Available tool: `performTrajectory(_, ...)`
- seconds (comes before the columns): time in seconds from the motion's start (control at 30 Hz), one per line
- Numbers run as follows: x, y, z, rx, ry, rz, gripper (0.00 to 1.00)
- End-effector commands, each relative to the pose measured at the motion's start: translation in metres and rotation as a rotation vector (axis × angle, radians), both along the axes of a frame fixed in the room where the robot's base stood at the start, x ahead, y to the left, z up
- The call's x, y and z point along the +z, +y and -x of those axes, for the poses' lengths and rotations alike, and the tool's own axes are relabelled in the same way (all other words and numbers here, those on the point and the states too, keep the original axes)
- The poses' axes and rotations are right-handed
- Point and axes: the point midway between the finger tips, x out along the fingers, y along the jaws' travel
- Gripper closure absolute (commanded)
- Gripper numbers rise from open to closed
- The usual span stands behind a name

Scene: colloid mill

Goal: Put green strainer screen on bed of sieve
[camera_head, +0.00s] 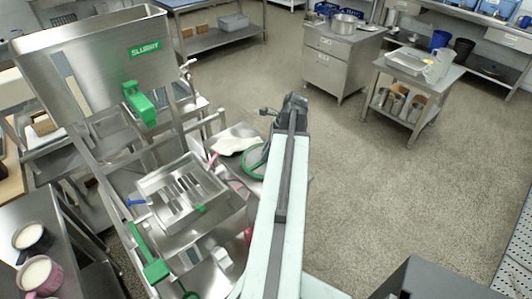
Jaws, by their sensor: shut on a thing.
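The green strainer screen (246,161) shows as a green ring with a dark inside, just left of my arm, its right part hidden behind the arm. My gripper (272,143) is shut on it at the far end of the arm; the arm covers most of the fingers. The bed of the sieve (153,186) appears to be the square steel tray with slots at the left centre, on the steel machine. It is left of and below the ring in the picture, with a clear gap between them.
A tall steel hopper (85,50) with a green clamp (139,103) rises behind the tray. A white cloth (236,139) lies on a bench close to the ring. Open floor (400,190) lies to the right.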

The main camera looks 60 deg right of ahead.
Motion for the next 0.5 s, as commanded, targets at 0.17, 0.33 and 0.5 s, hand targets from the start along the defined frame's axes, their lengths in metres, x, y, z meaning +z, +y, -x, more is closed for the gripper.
performTrajectory(0.17,0.012,0.002,0.028,-0.004,0.000,-0.001,1.00)
performTrajectory(0.33,0.016,0.002,0.072,-0.005,0.000,-0.001,1.00)
performTrajectory(0.5,0.021,0.002,0.119,-0.005,0.000,-0.001,1.00)
